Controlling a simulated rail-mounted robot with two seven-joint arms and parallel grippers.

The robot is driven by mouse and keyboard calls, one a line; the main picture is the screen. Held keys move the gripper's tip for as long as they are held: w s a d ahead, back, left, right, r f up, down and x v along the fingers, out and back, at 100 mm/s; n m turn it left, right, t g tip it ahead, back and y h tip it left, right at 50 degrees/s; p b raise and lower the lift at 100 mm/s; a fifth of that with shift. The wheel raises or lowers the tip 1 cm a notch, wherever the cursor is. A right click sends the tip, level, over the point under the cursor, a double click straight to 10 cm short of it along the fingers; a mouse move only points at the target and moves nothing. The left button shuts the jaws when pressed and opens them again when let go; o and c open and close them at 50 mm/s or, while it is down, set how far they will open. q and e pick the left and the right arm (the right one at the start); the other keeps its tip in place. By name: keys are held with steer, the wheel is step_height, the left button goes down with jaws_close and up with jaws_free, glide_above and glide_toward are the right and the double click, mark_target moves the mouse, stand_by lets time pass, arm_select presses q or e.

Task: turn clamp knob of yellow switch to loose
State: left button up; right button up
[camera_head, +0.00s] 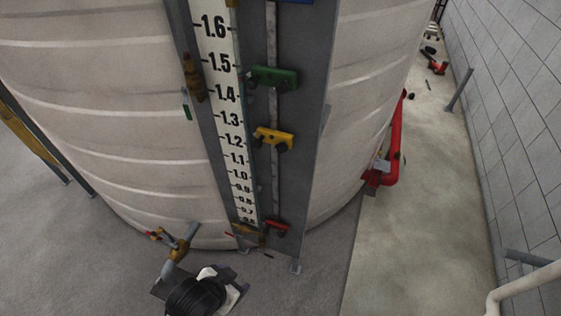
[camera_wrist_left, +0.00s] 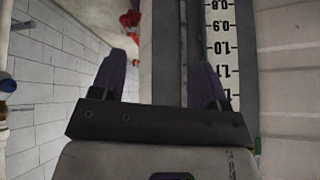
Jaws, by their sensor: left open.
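The yellow switch (camera_head: 273,135) is mounted on a narrow grey vertical rail right of the level scale, near the 1.2 mark in the head view. Dark knobs show at its underside, but their detail is too small to tell the clamp knob's turn position. My left gripper (camera_wrist_left: 161,62) shows in the wrist view with two dark fingers spread wide and nothing between them. The scale appears upside down beyond its right finger. The yellow switch cannot be made out in the wrist view. My right gripper is not in view.
A green switch (camera_head: 274,78) sits above the yellow one and a red switch (camera_head: 276,227) sits near the rail's bottom. The scale (camera_head: 223,90) runs alongside on the large white tank (camera_head: 110,110). A red pipe (camera_head: 393,150) stands right of the tank; open floor lies beyond.

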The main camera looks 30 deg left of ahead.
arm_select(q)
steer(key=w+a+f+t+y+b, duration=0.1)
steer(key=w+a+y+b, duration=0.15)
steer(key=w, duration=0.35)
steer(key=w+a+f+t+y+b, duration=0.1)
steer(key=w+a+f+t+b, duration=0.1)
steer(key=w+a+b, duration=0.3)
steer(key=m+t+h, duration=0.1)
steer(key=m+t, duration=1.2)
steer(key=m, duration=2)
glide_toward(280, 148)
steer(key=x, duration=0.3)
steer(key=p+x, duration=0.1)
steer(key=x, duration=0.5)
steer(key=shift+w+f, duration=0.2)
steer(key=shift+w, duration=0.15)
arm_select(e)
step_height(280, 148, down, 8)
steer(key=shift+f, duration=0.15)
arm_select(q)
steer(key=shift+g, duration=0.3)
steer(key=c, duration=0.9)
